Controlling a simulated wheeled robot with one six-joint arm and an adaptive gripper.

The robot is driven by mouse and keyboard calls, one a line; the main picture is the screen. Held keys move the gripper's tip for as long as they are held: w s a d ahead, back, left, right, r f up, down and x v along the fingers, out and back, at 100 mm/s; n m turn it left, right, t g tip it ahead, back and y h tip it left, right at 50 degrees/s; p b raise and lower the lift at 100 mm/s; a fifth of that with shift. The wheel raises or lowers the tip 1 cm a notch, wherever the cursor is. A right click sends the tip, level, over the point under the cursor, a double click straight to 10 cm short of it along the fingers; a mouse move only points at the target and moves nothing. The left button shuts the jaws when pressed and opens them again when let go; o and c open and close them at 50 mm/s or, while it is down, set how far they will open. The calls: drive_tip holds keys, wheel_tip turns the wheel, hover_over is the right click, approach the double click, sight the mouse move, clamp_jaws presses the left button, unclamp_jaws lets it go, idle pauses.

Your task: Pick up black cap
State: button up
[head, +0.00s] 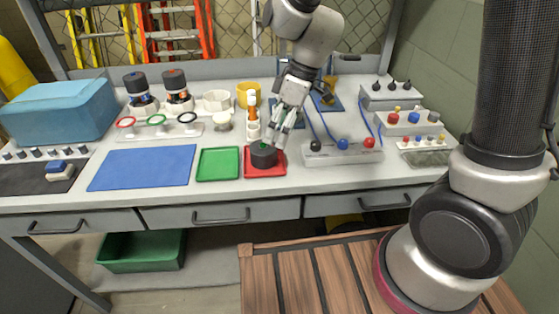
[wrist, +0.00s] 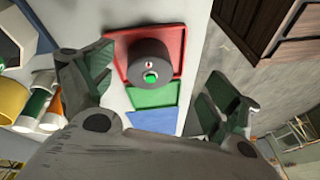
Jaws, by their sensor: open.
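The black cap (head: 264,154) is a short dark cylinder with a green spot on top. It sits on the red tray (head: 250,174) near the front of the bench. In the wrist view the cap (wrist: 151,62) shows between and beyond the fingers, on the red tray (wrist: 120,38). My gripper (head: 284,123) is above and just to the right of the cap, apart from it. In the wrist view my gripper (wrist: 150,95) has its two fingers spread wide with nothing between them.
A green tray (head: 218,176) and a blue mat (head: 142,168) lie left of the red tray. A grey block with coloured knobs (head: 343,153) stands to the right. An orange and white bottle (head: 252,115) stands behind. Two black-capped units (head: 174,88) stand further back.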

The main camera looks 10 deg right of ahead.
sight(263, 147)
drive_tip(key=shift+w+a+r+n+t, duration=0.3)
drive_tip(key=shift+w+a+r+n, duration=0.15)
drive_tip(key=shift+n, duration=0.35)
drive_tip(key=shift+w+a+n+y, duration=0.15)
drive_tip(key=shift+n+y, duration=0.15)
drive_tip(key=shift+n, duration=0.3)
drive_tip(key=shift+w+a+n, duration=0.1)
drive_tip(key=shift+w+n, duration=0.05)
drive_tip(key=shift+n, duration=0.35)
drive_tip(key=shift+f, duration=0.15)
drive_tip(key=x, duration=0.7)
drive_tip(key=shift+a+f, duration=0.2)
drive_tip(key=shift+c, duration=0.5)
drive_tip(key=c, duration=1)
